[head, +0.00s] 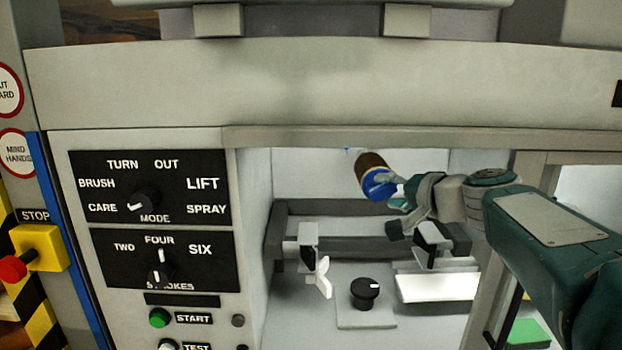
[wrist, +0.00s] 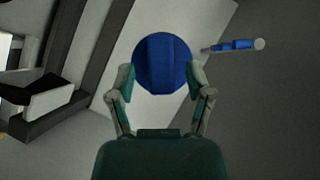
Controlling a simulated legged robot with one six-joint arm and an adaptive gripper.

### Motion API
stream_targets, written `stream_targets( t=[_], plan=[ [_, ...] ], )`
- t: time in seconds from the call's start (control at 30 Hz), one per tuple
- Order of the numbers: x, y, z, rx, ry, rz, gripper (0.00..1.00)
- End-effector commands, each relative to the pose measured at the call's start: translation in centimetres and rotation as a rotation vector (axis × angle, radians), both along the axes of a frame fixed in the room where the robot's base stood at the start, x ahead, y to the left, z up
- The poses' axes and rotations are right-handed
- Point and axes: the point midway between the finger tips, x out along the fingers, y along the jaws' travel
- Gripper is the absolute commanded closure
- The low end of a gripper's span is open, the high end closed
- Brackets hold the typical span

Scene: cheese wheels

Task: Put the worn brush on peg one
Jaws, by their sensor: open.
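A brush-like roller (head: 374,173) with a brown body and a blue end is near the back wall of the cabinet opening. Its round blue end (wrist: 162,62) faces the wrist camera. My gripper (head: 396,189) is open, with one finger on each side of the blue end in the wrist view (wrist: 162,80). I cannot tell whether the fingers touch it. A blue peg with a pale tip (wrist: 236,45) stands out from the wall to the right of the roller in the wrist view. No peg number is readable, and whatever is behind the roller is hidden.
Below are a dark rail (head: 345,248), a white winged fitting (head: 322,277), a black knob on a plate (head: 366,292) and a white tray (head: 437,287). A control panel (head: 150,188) stands left of the opening. A beam (head: 400,138) crosses above it.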

Motion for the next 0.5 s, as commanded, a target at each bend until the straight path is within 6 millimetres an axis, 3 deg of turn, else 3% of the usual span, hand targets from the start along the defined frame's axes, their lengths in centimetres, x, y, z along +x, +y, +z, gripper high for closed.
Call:
stream_targets(
  t=[0.2,0.5],
  plan=[
    [1.21,0.75,-0.41,0.001,0.0,0.001,0.34],
    [1.33,0.79,-0.43,0.0,-0.001,-0.001,0.34]
  ],
)
